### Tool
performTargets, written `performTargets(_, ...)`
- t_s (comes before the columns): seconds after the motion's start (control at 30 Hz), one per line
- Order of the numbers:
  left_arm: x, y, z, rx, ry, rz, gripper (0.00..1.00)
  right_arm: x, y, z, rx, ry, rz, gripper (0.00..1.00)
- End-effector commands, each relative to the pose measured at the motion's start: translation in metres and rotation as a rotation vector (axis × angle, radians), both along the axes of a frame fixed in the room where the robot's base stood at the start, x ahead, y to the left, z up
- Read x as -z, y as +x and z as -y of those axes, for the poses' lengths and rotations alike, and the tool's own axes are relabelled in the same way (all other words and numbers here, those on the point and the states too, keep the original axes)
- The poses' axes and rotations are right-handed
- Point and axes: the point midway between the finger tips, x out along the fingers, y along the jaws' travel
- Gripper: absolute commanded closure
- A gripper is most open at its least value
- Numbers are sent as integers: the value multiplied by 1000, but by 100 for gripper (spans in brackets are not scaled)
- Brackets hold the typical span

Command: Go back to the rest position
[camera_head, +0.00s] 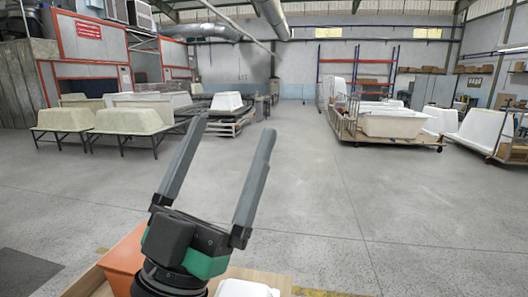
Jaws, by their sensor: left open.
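My left gripper (226,157) stands at the lower left of the head view. Its two long grey fingers point up and are spread apart, with nothing between them. The gripper is open and empty. It is above a wooden surface (270,279) at the bottom edge, and its body covers part of that surface. My right gripper does not show.
An orange box (124,262) and a white object (243,289), cut off by the frame, are beside my gripper. Bathtub shells (133,120) stand on frames at left. A cart (350,133) carries a white tub (393,123) at right. The middle floor is clear.

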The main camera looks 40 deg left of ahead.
Motion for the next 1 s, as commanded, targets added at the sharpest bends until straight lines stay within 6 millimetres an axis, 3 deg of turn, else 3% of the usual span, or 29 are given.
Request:
performTargets(0.03, -9, -2, 24, 149, -32, -11, 0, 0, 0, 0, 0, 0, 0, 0)
performTargets(0.1, -12, -2, 47, 289, -56, -38, 0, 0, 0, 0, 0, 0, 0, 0)
performTargets(0.17, -13, -3, 58, 346, -63, -53, 0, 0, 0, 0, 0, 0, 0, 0)
performTargets(0.43, -13, -1, 60, 360, -65, -62, 0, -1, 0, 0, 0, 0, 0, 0)
performTargets(0.57, -31, -1, 59, 358, -65, -63, 0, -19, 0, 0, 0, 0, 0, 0)
performTargets(0.67, -63, -1, 59, 357, -64, -63, 0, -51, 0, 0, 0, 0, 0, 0)
performTargets(0.77, -109, -1, 59, 357, -65, -63, 0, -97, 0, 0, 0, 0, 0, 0)
performTargets(1.0, -230, -1, 59, 356, -64, -62, 0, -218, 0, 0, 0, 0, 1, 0)
